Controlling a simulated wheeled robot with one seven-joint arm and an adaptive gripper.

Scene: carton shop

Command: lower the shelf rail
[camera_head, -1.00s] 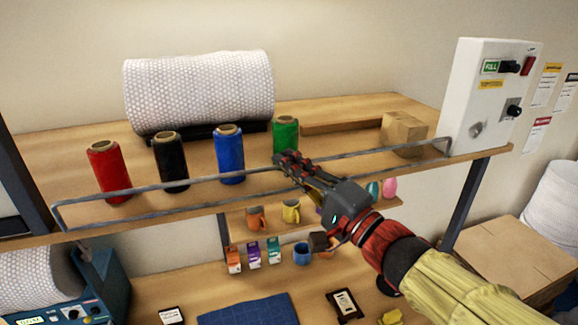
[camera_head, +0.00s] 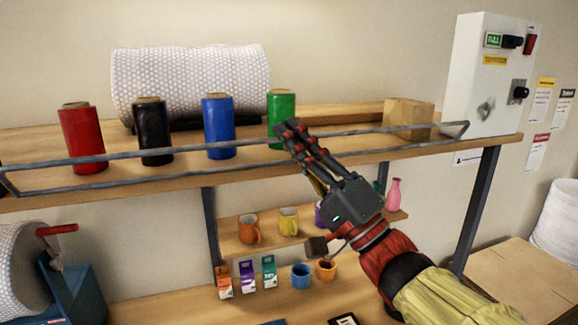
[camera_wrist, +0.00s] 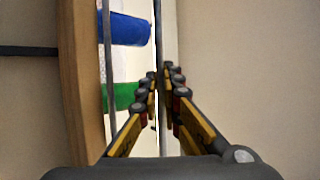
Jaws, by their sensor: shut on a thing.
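The shelf rail (camera_head: 110,157) is a long grey wire frame along the front edge of the upper wooden shelf (camera_head: 190,176). It stands up in front of the spools, its top bar well above the shelf edge. My gripper (camera_head: 285,133) is at the rail's top bar, near the green spool. In the wrist view the rail bar (camera_wrist: 158,40) runs between the fingertips (camera_wrist: 160,78), which are shut on it. The fingers hide a short stretch of the bar.
Red (camera_head: 82,138), black (camera_head: 152,132), blue (camera_head: 219,127) and green (camera_head: 281,115) spools stand behind the rail. A bubble-wrap roll (camera_head: 190,80), a cardboard box (camera_head: 408,112) and a white control box (camera_head: 490,75) are also there. Mugs (camera_head: 249,229) sit below.

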